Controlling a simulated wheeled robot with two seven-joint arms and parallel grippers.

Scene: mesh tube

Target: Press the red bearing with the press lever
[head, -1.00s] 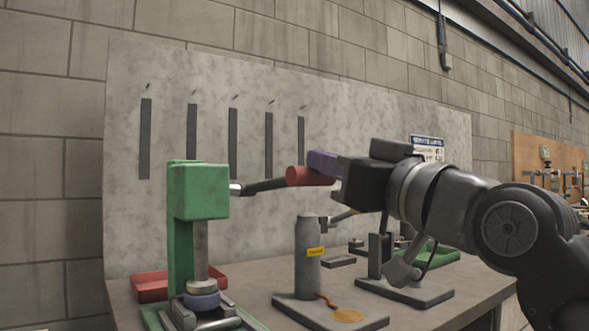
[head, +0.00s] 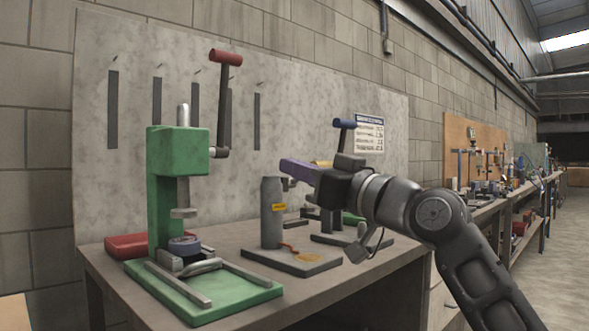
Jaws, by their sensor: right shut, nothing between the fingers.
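The green press (head: 176,155) stands on the bench at the left. Its press lever (head: 223,105) points up, with the red handle (head: 226,57) at the top. The press ram (head: 183,205) is raised, with a gap below it. Under the ram a bluish-purple ring (head: 184,245) sits on the press base. I cannot make out a red bearing there. My right gripper (head: 293,170), with purple fingers, is shut and empty. It is to the right of the press, apart from the lever and in front of the board. My left gripper is not in view.
A grey cylinder (head: 272,215) on a plate stands right of the press, below my right gripper. Another press with a blue-handled lever (head: 344,124) stands partly behind my right arm. A red tray (head: 126,245) lies behind the green press. The bench's front edge is clear.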

